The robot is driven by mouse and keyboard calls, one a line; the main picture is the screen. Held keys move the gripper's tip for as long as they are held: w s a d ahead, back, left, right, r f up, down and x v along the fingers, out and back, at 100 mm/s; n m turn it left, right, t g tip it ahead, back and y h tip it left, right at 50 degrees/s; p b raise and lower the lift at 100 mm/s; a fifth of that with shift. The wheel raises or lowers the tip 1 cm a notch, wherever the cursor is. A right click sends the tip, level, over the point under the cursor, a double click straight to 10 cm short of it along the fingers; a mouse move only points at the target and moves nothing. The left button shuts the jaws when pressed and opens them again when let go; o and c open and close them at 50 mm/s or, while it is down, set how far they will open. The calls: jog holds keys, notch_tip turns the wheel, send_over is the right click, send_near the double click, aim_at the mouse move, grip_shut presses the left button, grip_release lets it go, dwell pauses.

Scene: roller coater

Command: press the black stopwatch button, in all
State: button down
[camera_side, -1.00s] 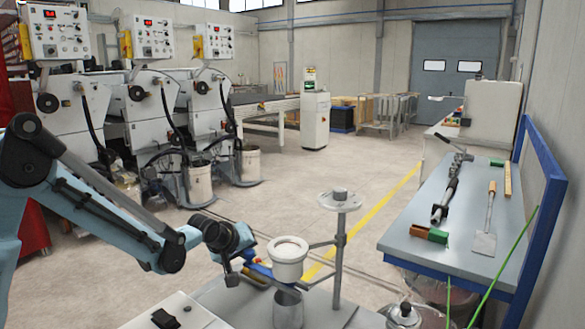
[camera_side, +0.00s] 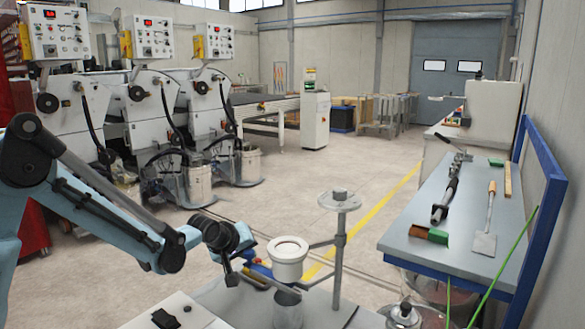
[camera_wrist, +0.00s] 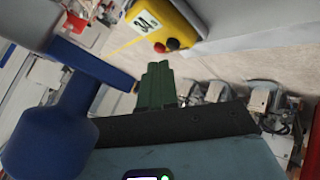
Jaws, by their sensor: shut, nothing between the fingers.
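In the side view my gripper (camera_side: 232,280) hangs left of the white cup, low over the bench; the stopwatch cannot be made out clearly there.
The white cup (camera_side: 288,250) is held on a metal stand (camera_side: 339,245) above a metal beaker (camera_side: 287,308). A blue rounded part (camera_wrist: 55,130) fills the left of the wrist view. A side table (camera_side: 465,235) with tools stands at the right.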

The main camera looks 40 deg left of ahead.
jog(key=shift+f, duration=0.2)
jog(key=shift+f, duration=0.25)
jog(key=shift+d+f, duration=0.1)
jog(key=shift+f, duration=0.45)
dwell(1.0)
jog(key=shift+r, duration=0.1)
jog(key=shift+d+r, duration=0.15)
jog(key=shift+r, duration=0.75)
jog(key=shift+r, duration=2.45)
